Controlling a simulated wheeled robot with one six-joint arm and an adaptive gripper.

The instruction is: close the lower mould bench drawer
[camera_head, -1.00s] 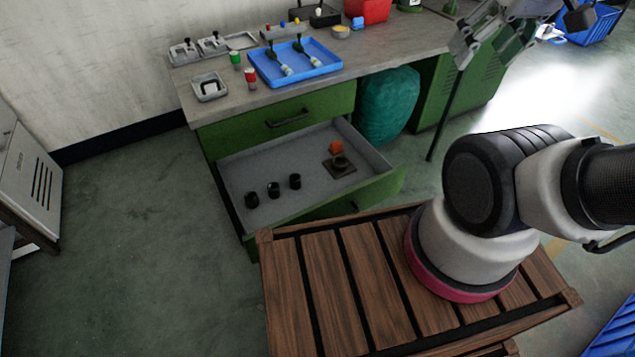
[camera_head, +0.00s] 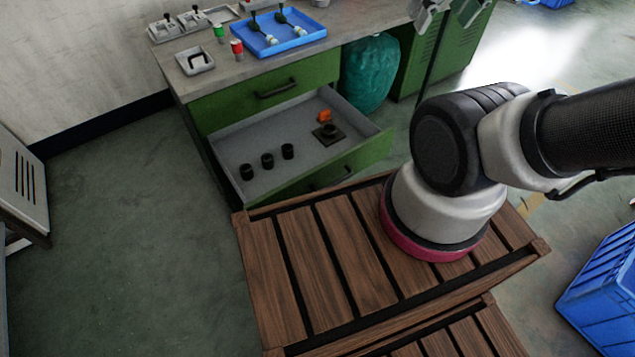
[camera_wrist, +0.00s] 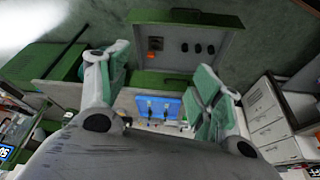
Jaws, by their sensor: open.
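The lower mould bench drawer (camera_head: 218,147) is pulled out, below a shut upper drawer (camera_head: 225,105) in the green bench. Its green front has a dark handle, partly hidden by the wooden slats in front. Inside are several black cups (camera_head: 267,160), an orange piece (camera_head: 324,116) and a dark square part with a round top (camera_head: 329,133). The wrist view shows the open drawer (camera_wrist: 218,20) upside down beyond my fingers. My gripper (camera_wrist: 162,62) is open and empty, its green-padded fingers wide apart and not visibly touching the drawer. Its end is largely cut off at the head view's top.
The bench top (camera_head: 345,22) holds a blue tray (camera_head: 268,49) with two tools, plus red and green pieces. A teal bag (camera_head: 370,75) stands right of the drawers. A blue crate (camera_head: 605,300) is at lower right. Floor left of the bench is clear.

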